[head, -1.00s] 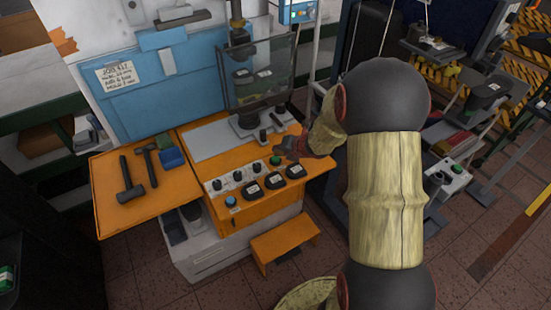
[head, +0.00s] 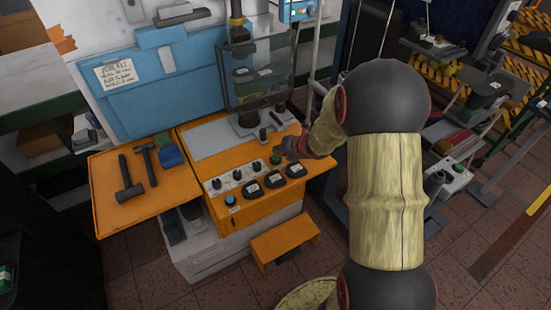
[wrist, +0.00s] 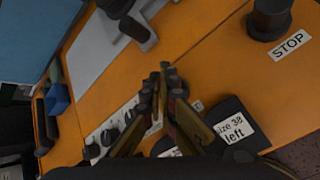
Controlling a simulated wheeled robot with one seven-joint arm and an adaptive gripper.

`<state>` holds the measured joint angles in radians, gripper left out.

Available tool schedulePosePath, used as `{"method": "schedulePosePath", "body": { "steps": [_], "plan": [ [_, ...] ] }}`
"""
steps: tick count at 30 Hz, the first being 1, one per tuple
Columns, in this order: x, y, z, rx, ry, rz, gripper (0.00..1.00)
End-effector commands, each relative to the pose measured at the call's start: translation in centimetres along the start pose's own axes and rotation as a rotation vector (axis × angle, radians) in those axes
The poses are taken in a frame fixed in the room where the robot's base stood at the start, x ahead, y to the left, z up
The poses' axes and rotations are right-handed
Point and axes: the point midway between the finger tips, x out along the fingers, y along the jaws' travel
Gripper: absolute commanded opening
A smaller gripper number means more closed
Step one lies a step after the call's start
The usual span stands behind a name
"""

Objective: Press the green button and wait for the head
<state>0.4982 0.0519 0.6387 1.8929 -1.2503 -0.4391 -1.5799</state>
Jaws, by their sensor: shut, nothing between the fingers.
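The green button (head: 275,160) sits on the orange console (head: 215,172), at the right end of a row of dark knobs. My gripper (head: 285,152) is shut and empty, with its tips right beside the button in the head view. I cannot tell whether they touch it. In the wrist view my gripper (wrist: 166,72) points over the orange top, and no green shows there. The press head (head: 240,32) is up on its dark column above the clear guard. Below it, a dark post (head: 250,120) stands on the grey plate.
Several black shoe-last pads (head: 274,180) line the console front; one (wrist: 222,125) reads "size 38 left". A dark knob (wrist: 270,15) stands by a STOP label (wrist: 290,45). Hammers (head: 128,178) and a blue block (head: 172,157) lie on the left shelf. An orange step (head: 285,243) stands below.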

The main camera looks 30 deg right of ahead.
Motion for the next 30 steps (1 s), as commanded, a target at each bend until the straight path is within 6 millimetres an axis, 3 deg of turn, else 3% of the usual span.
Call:
{"method": "schedulePosePath", "body": {
  "steps": [30],
  "plan": [
    [0.51,-0.37,-0.36,0.000,0.000,0.000,0.00]
  ]
}}
